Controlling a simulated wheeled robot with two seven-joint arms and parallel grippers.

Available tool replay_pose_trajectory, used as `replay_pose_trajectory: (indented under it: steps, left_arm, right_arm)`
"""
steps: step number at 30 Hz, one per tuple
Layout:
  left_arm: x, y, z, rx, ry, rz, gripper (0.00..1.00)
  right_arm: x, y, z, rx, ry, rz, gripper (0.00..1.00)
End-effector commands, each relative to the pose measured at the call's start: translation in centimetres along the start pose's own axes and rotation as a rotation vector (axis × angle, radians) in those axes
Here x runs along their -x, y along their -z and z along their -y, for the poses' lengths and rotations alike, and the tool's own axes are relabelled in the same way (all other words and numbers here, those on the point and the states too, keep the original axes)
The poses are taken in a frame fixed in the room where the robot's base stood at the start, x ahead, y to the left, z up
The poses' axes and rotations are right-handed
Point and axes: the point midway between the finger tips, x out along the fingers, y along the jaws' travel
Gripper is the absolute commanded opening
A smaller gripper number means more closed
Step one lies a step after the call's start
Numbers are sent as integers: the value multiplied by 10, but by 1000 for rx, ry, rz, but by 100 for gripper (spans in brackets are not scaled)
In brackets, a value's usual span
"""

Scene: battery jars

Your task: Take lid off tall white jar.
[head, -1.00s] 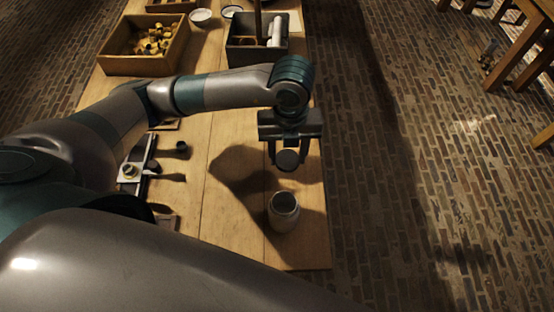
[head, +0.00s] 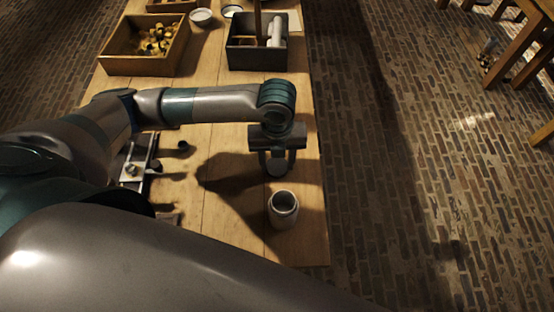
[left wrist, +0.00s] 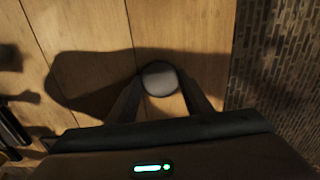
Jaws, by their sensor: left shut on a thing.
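The tall white jar (head: 283,210) stands upright on the wooden table near its front right, and its mouth is open with no lid on it. My left gripper (head: 277,168) is just beyond the jar, apart from it. It is shut on the dark round lid (head: 276,165), which is partly hidden by the gripper. In the left wrist view the lid (left wrist: 159,79) sits between the two fingertips, over the bare wood. I cannot tell whether the lid touches the table. My right gripper is not in view.
A wooden crate (head: 106,64) with brass-coloured pieces and a dark caddy (head: 231,58) with white cylinders stand farther back. Small parts and a dark holder (head: 153,151) lie at the left. The table's right edge is close to the jar.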

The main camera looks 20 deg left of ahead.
Motion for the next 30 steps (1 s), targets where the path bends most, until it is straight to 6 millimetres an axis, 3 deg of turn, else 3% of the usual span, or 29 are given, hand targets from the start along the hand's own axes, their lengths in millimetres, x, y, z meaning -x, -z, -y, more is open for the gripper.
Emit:
replay_pose_trajectory:
  steps: [3, 6, 22, 23, 24, 25, 30]
  left_arm:
    - [-5, 0, 0, 0, -1, 1, 19]
    - [-5, 0, 0, 0, -1, 1, 19]
    - [-8, 0, 0, 0, 0, 1, 19]
    - [-7, 0, 0, 0, 0, 1, 50]
    - [-7, 0, 0, 0, 0, 1, 60]
    - [-7, 0, 0, 0, 0, 1, 64]
    - [-7, 0, 0, 0, 0, 1, 64]
  right_arm:
    - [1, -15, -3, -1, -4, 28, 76]
    - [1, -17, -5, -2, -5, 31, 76]
    - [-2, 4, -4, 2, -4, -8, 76]
    - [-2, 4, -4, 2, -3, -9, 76]
    - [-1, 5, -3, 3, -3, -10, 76]
    - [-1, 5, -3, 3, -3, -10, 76]
    - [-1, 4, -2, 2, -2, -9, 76]
